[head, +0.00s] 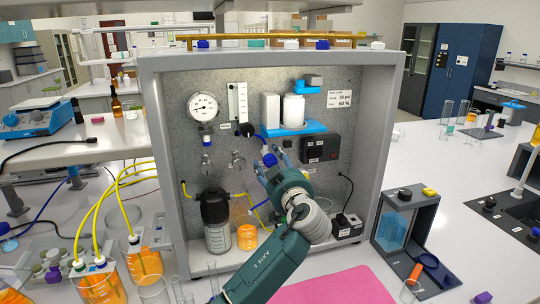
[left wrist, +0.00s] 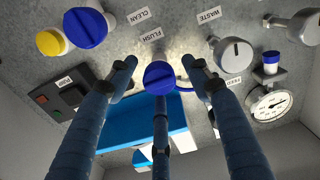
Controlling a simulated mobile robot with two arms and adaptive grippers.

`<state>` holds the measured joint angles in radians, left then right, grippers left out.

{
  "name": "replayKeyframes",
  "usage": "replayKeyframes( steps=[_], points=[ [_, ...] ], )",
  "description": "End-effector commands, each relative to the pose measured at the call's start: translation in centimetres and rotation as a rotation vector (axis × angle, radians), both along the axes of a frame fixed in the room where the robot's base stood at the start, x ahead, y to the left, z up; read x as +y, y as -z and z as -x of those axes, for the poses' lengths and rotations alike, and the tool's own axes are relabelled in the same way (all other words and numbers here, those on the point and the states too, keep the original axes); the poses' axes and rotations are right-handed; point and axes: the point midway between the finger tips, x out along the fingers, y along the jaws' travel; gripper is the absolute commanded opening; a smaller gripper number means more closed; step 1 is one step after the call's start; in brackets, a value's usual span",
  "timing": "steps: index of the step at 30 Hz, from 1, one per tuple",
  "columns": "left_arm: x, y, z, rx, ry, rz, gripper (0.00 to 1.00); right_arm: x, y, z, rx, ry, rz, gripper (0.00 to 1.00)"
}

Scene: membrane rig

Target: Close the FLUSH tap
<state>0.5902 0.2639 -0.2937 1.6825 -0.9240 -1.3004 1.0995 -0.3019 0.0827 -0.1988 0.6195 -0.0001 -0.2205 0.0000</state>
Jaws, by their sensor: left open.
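The FLUSH label (left wrist: 151,35) is on the grey rig panel in the left wrist view. A round blue tap knob (left wrist: 162,76) sits just below it in that picture. The knob also shows in the head view (head: 269,160). My left gripper (head: 272,163), with its teal arm rising from the bottom, is at the panel. In the left wrist view its fingers (left wrist: 160,66) are spread around the blue knob, with gaps at the sides. Whether the middle finger touches it I cannot tell. My right gripper is in neither view.
A second blue knob (left wrist: 85,27) and a yellow knob (left wrist: 53,41) lie left of the gripper in the wrist view. A silver knob (left wrist: 232,53) is close on the right, with a pressure gauge (left wrist: 271,105) beyond. A dark-capped bottle (head: 217,220) stands inside the rig.

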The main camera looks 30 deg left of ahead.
Motion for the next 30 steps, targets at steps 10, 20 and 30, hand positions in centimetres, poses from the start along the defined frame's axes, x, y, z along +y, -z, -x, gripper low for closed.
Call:
replayKeyframes(
  steps=[10,20,30],
  points=[
    [1.29,0.0,-1.14,-0.002,0.001,0.001,0.5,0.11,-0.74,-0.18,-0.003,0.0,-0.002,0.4],
    [1.26,0.02,-1.11,-0.001,0.001,0.001,0.12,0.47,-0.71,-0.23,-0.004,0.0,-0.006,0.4],
    [1.28,-0.03,-1.09,0.016,0.0,-0.015,0.04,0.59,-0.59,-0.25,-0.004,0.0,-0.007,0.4]
  ],
)
